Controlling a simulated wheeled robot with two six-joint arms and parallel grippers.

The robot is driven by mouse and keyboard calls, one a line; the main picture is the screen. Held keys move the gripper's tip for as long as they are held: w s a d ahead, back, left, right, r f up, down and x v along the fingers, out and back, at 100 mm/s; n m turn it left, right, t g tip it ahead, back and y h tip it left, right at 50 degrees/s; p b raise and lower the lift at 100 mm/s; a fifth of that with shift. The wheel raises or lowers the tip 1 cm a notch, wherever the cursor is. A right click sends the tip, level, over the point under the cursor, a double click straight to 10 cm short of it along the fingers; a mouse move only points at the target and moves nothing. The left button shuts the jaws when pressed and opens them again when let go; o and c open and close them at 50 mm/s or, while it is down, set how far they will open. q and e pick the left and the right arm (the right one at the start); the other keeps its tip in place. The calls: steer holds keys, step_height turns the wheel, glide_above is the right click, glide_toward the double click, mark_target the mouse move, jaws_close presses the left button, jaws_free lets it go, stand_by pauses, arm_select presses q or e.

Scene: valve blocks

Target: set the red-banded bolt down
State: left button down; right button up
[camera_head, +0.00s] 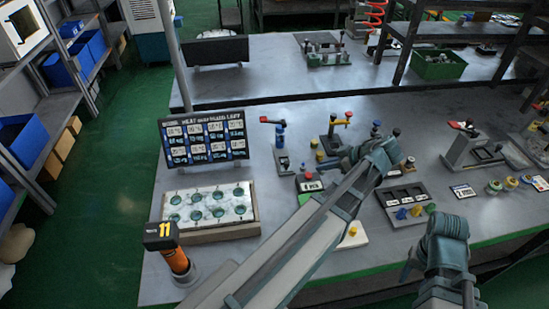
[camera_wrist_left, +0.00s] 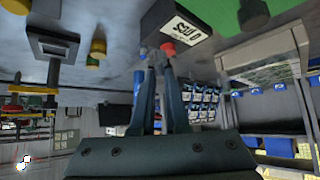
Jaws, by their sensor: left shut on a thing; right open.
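My left gripper (camera_head: 346,155) is over the middle of the bench, among the valve blocks. In the left wrist view its fingertips (camera_wrist_left: 159,58) are closed together. My right gripper (camera_head: 440,228) is at the bench's front edge at lower right, open, holding nothing that I can see.
A labelled block (camera_wrist_left: 182,28) is close to the left fingertips. A white tray with round holes (camera_head: 180,196) lies left, below a label board (camera_head: 204,138).

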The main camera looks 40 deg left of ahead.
arm_select(q)
steer(key=shift+w+d, duration=0.1)
steer(key=shift+d, duration=0.1)
arm_select(e)
steer(key=shift+a+f, duration=0.1)
steer(key=shift+a, duration=0.3)
arm_select(q)
steer(key=b, duration=0.1)
glide_above(286, 153)
steer(key=s+d, duration=0.4)
steer(key=shift+s+d+f, duration=0.1)
steer(key=shift+d+f, duration=0.1)
steer(key=shift+f, duration=0.5)
steer(key=f+b, duration=0.2)
steer(key=a+f+b, duration=0.1)
steer(key=b, duration=0.1)
steer(key=shift+f, duration=0.35)
arm_select(e)
step_height(286, 153, down, 5)
steer(key=shift+f, duration=0.1)
arm_select(q)
steer(key=shift+f, duration=0.1)
steer(key=c, duration=0.9)
jaws_free()
